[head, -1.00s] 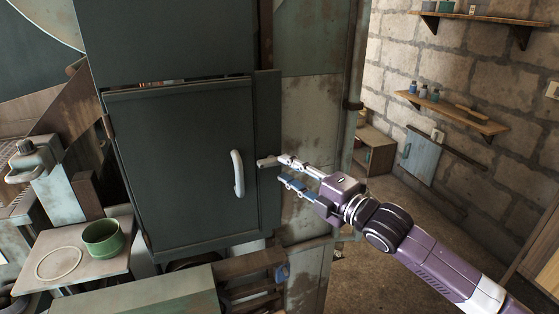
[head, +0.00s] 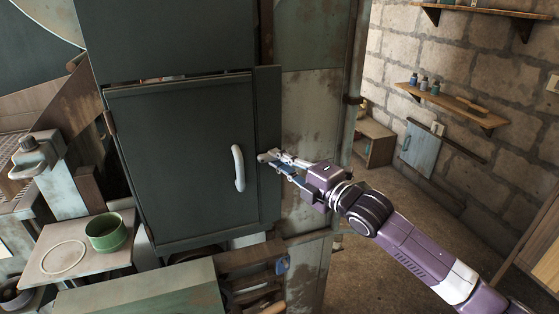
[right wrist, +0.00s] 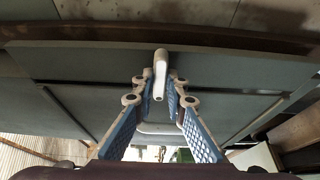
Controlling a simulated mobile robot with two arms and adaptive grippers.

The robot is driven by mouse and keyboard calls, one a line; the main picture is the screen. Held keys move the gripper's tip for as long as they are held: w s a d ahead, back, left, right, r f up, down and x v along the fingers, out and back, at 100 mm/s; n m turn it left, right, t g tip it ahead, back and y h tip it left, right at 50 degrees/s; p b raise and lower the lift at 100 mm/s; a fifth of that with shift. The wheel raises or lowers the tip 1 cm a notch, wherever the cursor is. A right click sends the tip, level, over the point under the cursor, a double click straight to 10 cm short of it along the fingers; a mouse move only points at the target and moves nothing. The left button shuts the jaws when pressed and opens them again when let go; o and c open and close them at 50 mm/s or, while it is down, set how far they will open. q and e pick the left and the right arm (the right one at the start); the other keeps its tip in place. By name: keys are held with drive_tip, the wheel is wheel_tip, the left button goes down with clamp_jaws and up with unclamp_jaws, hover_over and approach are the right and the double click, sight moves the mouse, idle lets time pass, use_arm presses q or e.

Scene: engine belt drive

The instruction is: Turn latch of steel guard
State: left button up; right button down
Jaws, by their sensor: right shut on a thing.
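The steel guard (head: 175,165) is a dark green-grey panel with a pale upright handle (head: 238,168) near its right edge, and it looks closed. Its latch (head: 264,157) is a small pale lever on the frame right of the handle. In the right wrist view the latch (right wrist: 160,72) points towards me between the two fingers. My right gripper (head: 275,161) reaches in from the right and is shut on the latch. In the right wrist view its blue-padded fingertips (right wrist: 160,88) sit on both sides of the lever. My left gripper is not in view.
A green cup (head: 105,232) and a pale ring (head: 63,258) lie on a small table at the left. A green beam (head: 150,290) runs below the guard. Wall shelves (head: 455,104) hold small bottles at the right. The floor (head: 385,265) there looks clear.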

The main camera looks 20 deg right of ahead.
drive_tip(key=shift+f, duration=0.1)
drive_tip(key=shift+a+f+m+t+h+b, duration=0.15)
drive_tip(key=shift+m+t+h+b, duration=0.75)
drive_tip(key=shift+m, duration=2.8)
drive_tip(key=shift+a+f+m+t+h+b, duration=0.2)
drive_tip(key=shift+m+t+h+b, duration=0.75)
drive_tip(key=shift+m, duration=2.75)
drive_tip(key=shift+a+f+m+t+h+b, duration=0.15)
drive_tip(key=shift+m+t+h+b, duration=0.3)
drive_tip(key=shift+m+t+h, duration=2.05)
drive_tip(key=m+g+y, duration=0.2)
drive_tip(key=shift+m+g, duration=0.35)
drive_tip(key=shift+m, duration=0.05)
drive_tip(key=c, duration=1.9)
unclamp_jaws()
drive_tip(key=shift+r, duration=0.1)
drive_tip(key=shift+c, duration=0.2)
drive_tip(key=shift+s, duration=0.1)
drive_tip(key=v, duration=1.1)
drive_tip(key=shift+s+f, duration=0.25)
drive_tip(key=shift+s, duration=0.1)
